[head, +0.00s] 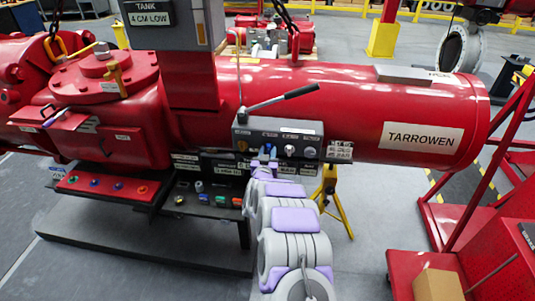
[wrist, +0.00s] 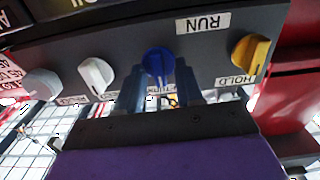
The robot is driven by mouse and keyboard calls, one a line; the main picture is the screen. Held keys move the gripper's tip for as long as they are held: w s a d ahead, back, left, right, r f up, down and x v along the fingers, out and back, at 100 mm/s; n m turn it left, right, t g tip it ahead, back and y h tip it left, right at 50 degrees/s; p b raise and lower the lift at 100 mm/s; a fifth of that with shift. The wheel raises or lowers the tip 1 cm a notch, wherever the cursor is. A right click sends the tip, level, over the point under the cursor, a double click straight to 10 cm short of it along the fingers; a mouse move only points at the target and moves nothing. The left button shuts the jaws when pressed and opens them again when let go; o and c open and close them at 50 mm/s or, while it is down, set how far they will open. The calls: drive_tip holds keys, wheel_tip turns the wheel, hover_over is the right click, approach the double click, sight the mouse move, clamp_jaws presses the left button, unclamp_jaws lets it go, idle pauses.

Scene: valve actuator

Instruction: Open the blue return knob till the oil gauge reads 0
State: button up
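The blue knob (wrist: 158,62) is on the grey control panel, between a white knob (wrist: 96,75) and a yellow knob (wrist: 250,52). The wrist view is upside down. My gripper (wrist: 160,85) points at the blue knob, with one finger on each side of its lower part. A gap shows between the fingers; I cannot tell if either touches the knob. In the head view my gripper (head: 264,164) is at the panel's lower edge (head: 262,124). A display on the post reads "TANK 4 CM LOW" (head: 150,14). I cannot make out an oil gauge showing a number.
A lever (head: 283,100) sticks up from the panel top. A red cylinder marked TARROWEN (head: 422,137) runs behind. A grey knob (wrist: 42,83) sits beyond the white one. A red bench with coloured buttons (head: 115,187) is at left, a yellow stand (head: 333,200) right of my arm.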

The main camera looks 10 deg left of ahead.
clamp_jaws()
drive_tip(key=shift+p, duration=0.6)
drive_tip(key=n+p, duration=0.2)
drive_tip(key=p, duration=0.1)
drive_tip(key=shift+r+p, duration=0.15)
drive_tip(key=shift+p, duration=0.15)
drive_tip(key=n+p, duration=0.4)
drive_tip(key=p, duration=0.2)
drive_tip(key=shift+a+n, duration=0.1)
drive_tip(key=shift+n, duration=0.2)
drive_tip(key=shift+s+f+n+p, duration=0.1)
drive_tip(key=shift+f+n+p, duration=0.1)
drive_tip(key=shift+n+p, duration=0.65)
drive_tip(key=n+p, duration=0.1)
drive_tip(key=n, duration=0.2)
drive_tip(key=shift+a, duration=0.1)
drive_tip(key=n, duration=0.1)
drive_tip(key=n+p, duration=0.1)
drive_tip(key=n, duration=0.1)
drive_tip(key=n+p, duration=0.1)
drive_tip(key=n, duration=0.1)
drive_tip(key=shift+f, duration=0.25)
drive_tip(key=shift+n, duration=0.35)
